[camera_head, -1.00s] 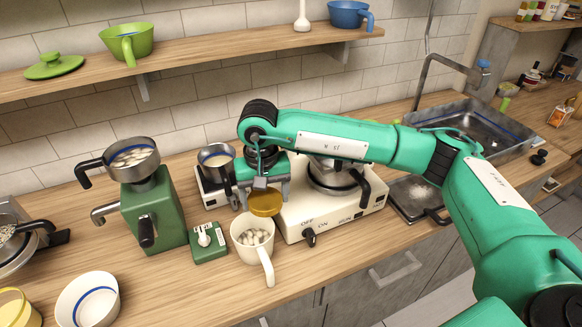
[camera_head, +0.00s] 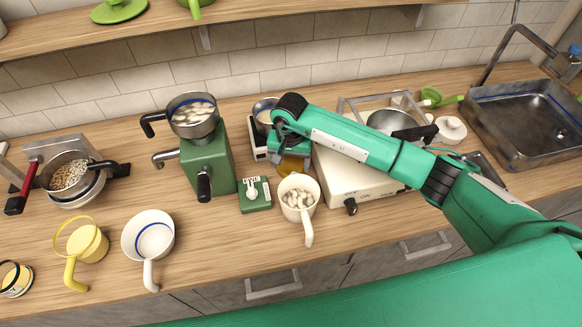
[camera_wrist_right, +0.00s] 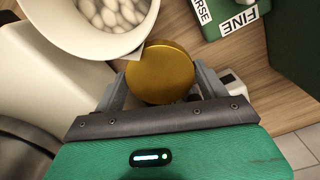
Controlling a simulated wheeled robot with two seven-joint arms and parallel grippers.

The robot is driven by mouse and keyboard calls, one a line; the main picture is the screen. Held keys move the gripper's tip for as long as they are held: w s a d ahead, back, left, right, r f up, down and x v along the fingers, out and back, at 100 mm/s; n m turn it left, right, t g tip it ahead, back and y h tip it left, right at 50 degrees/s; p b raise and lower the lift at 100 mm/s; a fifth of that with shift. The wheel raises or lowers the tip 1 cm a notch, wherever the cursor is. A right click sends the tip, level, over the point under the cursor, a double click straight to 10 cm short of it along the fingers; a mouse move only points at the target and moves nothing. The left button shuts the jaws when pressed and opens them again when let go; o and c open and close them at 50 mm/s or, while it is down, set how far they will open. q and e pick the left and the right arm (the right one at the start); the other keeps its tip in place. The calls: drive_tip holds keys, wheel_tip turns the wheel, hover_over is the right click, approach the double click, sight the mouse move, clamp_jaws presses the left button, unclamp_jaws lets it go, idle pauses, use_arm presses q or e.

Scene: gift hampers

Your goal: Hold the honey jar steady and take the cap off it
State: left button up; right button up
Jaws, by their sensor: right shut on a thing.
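My right gripper (camera_head: 285,160) is shut on a gold, round, cap-like thing (camera_head: 291,167), just behind a cream mug in the head view. In the right wrist view the gold disc (camera_wrist_right: 160,73) sits between the two fingers of the right gripper (camera_wrist_right: 160,88), its flat face towards the camera. Whether a honey jar is under it is hidden, and I cannot make out a separate jar. My left gripper is not in view.
The cream mug (camera_head: 299,206) with pale pieces stands close in front. A green grinder (camera_head: 207,165), a small green box (camera_head: 255,195) and a cream appliance (camera_head: 350,180) stand nearby. The wooden counter at front left has a white cup (camera_head: 148,238) and a yellow cup (camera_head: 85,245).

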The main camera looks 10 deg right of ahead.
sight(290, 175)
wheel_tip(290, 175, down, 2)
drive_tip(key=shift+f, duration=0.1)
wheel_tip(290, 175, down, 4)
drive_tip(key=shift+r+p, duration=0.15)
drive_tip(key=shift+p, duration=0.8)
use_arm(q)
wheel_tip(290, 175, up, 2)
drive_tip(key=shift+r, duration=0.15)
use_arm(e)
drive_tip(key=shift+f, duration=0.25)
drive_tip(key=shift+f+b, duration=0.1)
drive_tip(key=shift+b, duration=0.25)
drive_tip(key=o, duration=1.1)
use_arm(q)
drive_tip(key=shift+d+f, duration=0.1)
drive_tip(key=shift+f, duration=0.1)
